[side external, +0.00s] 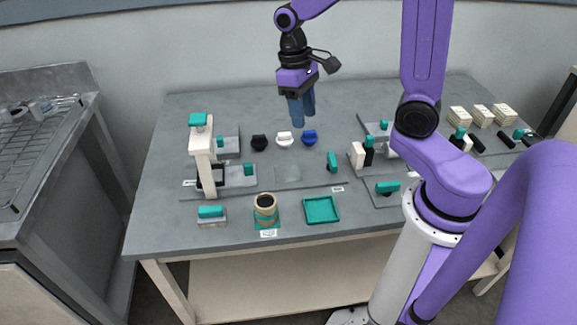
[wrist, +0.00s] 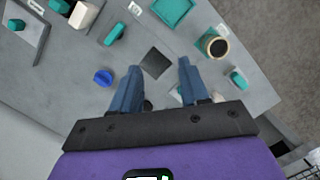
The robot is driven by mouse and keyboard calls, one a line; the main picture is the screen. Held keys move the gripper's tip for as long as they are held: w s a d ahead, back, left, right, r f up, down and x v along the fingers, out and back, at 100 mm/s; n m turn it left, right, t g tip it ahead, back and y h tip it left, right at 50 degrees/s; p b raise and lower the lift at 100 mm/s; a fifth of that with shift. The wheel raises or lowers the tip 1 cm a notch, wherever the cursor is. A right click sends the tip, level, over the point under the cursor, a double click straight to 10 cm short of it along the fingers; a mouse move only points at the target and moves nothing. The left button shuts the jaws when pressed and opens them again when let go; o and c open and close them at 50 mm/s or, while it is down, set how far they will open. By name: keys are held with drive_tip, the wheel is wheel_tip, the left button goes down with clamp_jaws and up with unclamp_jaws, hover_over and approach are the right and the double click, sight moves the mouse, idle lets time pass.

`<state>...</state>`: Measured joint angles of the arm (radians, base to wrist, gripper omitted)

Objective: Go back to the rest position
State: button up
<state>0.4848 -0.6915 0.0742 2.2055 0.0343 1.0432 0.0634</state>
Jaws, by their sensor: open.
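My gripper (side external: 301,108) hangs over the back part of the grey table (side external: 240,108), above the row of small rounded pieces. Its two blue fingers point down. In the wrist view my gripper (wrist: 157,75) shows its fingers apart, with nothing held between them. A dark square plate (wrist: 156,63) on the table shows between and beyond the fingertips. A blue piece (wrist: 103,77) lies just left of the left finger in the wrist view. Other small pieces are partly hidden behind the fingers there.
A tall cream stand with a teal top (side external: 202,160) rises at the left. A tan roll (side external: 265,205) and a teal tray (side external: 321,210) sit at the front. Black, white and blue pieces (side external: 309,137) stand below my gripper. Cream blocks (side external: 459,116) are at the right.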

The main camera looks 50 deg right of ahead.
drive_tip(key=s+a+n+t, duration=0.1)
drive_tip(key=s+a+n, duration=0.2)
drive_tip(key=s, duration=0.6)
drive_tip(key=s+a+r+n+t, duration=0.1)
drive_tip(key=s+a+n, duration=0.2)
drive_tip(key=s+n, duration=0.5)
drive_tip(key=shift+s+r, duration=0.15)
drive_tip(key=shift+s, duration=0.5)
drive_tip(key=shift+a, duration=0.1)
